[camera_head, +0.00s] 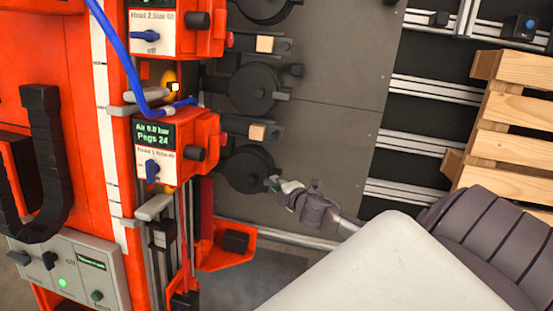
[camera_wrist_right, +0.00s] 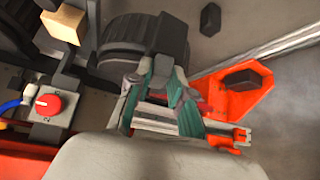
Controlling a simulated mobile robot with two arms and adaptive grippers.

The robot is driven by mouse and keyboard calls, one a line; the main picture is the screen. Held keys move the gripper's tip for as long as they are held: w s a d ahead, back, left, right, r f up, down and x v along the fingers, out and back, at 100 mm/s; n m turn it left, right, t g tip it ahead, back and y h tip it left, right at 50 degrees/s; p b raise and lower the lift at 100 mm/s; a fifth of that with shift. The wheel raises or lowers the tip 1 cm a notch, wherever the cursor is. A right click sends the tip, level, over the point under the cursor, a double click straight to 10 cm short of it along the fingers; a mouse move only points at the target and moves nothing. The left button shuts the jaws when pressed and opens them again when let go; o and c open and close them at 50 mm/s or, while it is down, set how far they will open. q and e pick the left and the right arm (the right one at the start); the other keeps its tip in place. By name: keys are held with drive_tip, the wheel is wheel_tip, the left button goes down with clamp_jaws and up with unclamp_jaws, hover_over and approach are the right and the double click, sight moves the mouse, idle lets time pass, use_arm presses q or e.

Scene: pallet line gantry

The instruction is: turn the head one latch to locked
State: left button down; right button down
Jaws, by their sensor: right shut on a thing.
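Head one is the lower orange unit (camera_head: 175,145), with a lit display reading "Air 0.0 bar, Pegs 24". A round black drum (camera_head: 248,170) sits at its right side and also shows in the wrist view (camera_wrist_right: 125,38). My right gripper (camera_head: 273,184) reaches the drum's lower right edge from the right. In the wrist view, its fingers (camera_wrist_right: 170,80) are shut on a dark upright latch (camera_wrist_right: 171,35) beside the drum. The fingers hide the latch's lower part. No lock marking is legible. My left gripper is not in view.
Head two (camera_head: 165,28) is above, with a similar drum (camera_head: 254,88) below it. A wooden block (camera_head: 258,132) is above head one's drum. A blue hose (camera_head: 122,55) hangs at the left. An orange bracket (camera_head: 228,250) is below. A wooden pallet (camera_head: 510,125) stands right.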

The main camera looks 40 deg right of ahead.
drive_tip(key=shift+s+f+m+t+h+b, duration=0.1)
drive_tip(key=shift+f+m+t+h+b, duration=0.2)
drive_tip(key=shift+m+b, duration=0.4)
drive_tip(key=shift+s+m+t+h+b, duration=0.1)
drive_tip(key=shift+m+t+b, duration=0.35)
drive_tip(key=shift+b, duration=0.45)
drive_tip(key=c, duration=1)
unclamp_jaws()
drive_tip(key=shift+c, duration=0.2)
drive_tip(key=v, duration=1.2)
